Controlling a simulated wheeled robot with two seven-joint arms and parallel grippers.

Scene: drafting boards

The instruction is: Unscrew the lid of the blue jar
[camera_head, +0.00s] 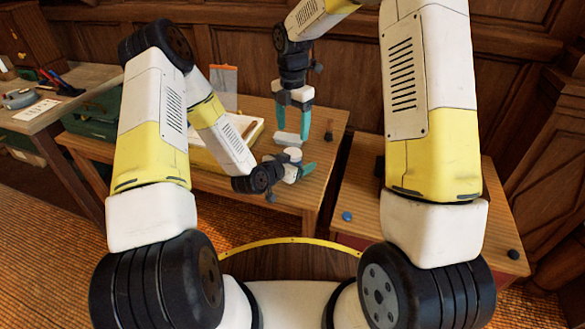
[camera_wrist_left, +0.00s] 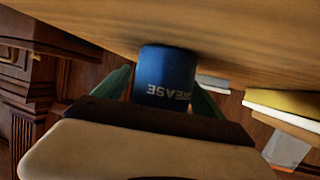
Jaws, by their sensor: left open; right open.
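The blue jar (camera_wrist_left: 166,78), with white lettering that appears upside down, stands against the wooden tabletop in the left wrist view. My left gripper (camera_head: 306,168) is open and low over the table's right part. In the left wrist view its teal fingers (camera_wrist_left: 163,100) lie on either side of the jar; I cannot tell whether they touch it. The jar is hidden in the head view, and its lid is not visible in the wrist view. My right gripper (camera_head: 291,122) is open just above the left one, fingers pointing down, near a pale grey-white piece (camera_head: 287,138).
A pale board (camera_head: 205,155) lies on the table left of my grippers. A dark object (camera_head: 329,135) is at the table's right end. A lower surface at right (camera_head: 365,190) carries a small blue disc (camera_head: 347,216) and a black knob-like piece (camera_head: 513,255). Tools lie far left.

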